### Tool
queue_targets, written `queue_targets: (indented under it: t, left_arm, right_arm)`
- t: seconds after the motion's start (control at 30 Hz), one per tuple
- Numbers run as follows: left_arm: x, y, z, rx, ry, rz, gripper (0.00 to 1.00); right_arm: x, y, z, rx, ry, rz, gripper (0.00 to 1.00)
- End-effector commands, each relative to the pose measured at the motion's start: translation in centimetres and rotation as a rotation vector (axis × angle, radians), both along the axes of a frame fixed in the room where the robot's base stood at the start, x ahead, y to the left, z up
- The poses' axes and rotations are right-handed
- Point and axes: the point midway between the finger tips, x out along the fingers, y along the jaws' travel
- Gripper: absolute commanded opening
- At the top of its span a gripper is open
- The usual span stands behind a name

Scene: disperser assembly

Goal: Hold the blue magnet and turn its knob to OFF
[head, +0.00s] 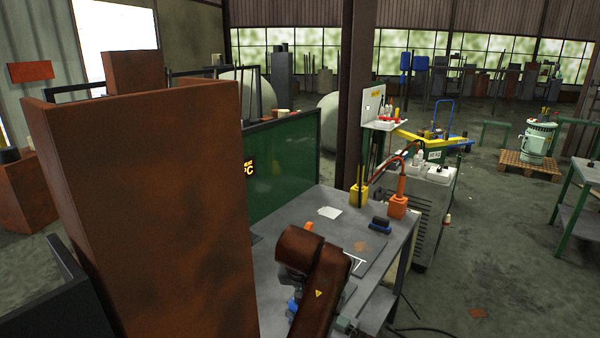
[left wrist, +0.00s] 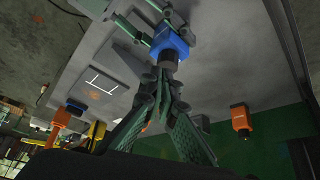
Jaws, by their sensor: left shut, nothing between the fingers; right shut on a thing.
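The blue magnet (left wrist: 169,42) shows near the top of the left wrist view, with its dark round knob (left wrist: 168,61) facing my left gripper. My right gripper (left wrist: 165,32), with green fingers, is shut on the magnet's body from the far side. My left gripper (left wrist: 163,92) is shut and empty, its fingertips close to the knob; I cannot tell whether they touch it. The knob's OFF marking cannot be read. In the head view a brown arm link of mine covers most of this spot, and only a little blue shows beside it.
The grey table (head: 335,198) bears an orange device (head: 397,206), a yellow one (head: 359,195) and a dark blue block (head: 380,223). Another orange device (left wrist: 240,120) is by the green board (head: 280,155). A large rust-brown block (head: 150,210) hides the left of the head view.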

Motion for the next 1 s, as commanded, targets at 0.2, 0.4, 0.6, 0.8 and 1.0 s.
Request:
queue_targets:
  t: [0.2,0.4,0.6,0.8,1.0]
  left_arm:
    - [-0.1,-0.2,0.8,0.001,0.004,-0.004,0.00]
    - [-0.1,-0.1,0.8,0.002,0.003,-0.003,0.00]
    - [0.4,1.8,1.7,-0.001,0.000,0.000,0.00]
    - [0.6,2.8,1.1,0.001,0.001,0.000,0.00]
    - [0.6,2.9,-1.3,0.004,0.001,0.002,0.00]
  right_arm:
    - [0.1,-0.2,0.0,0.000,0.000,-0.003,0.00]
    - [0.1,-0.2,0.0,-0.001,-0.001,-0.003,0.00]
    - [0.1,-0.2,0.0,-0.001,-0.001,-0.003,0.00]
    - [0.1,-0.2,0.0,-0.001,-0.001,-0.003,0.00]
    - [0.1,-0.1,0.0,0.000,-0.001,-0.003,0.00]
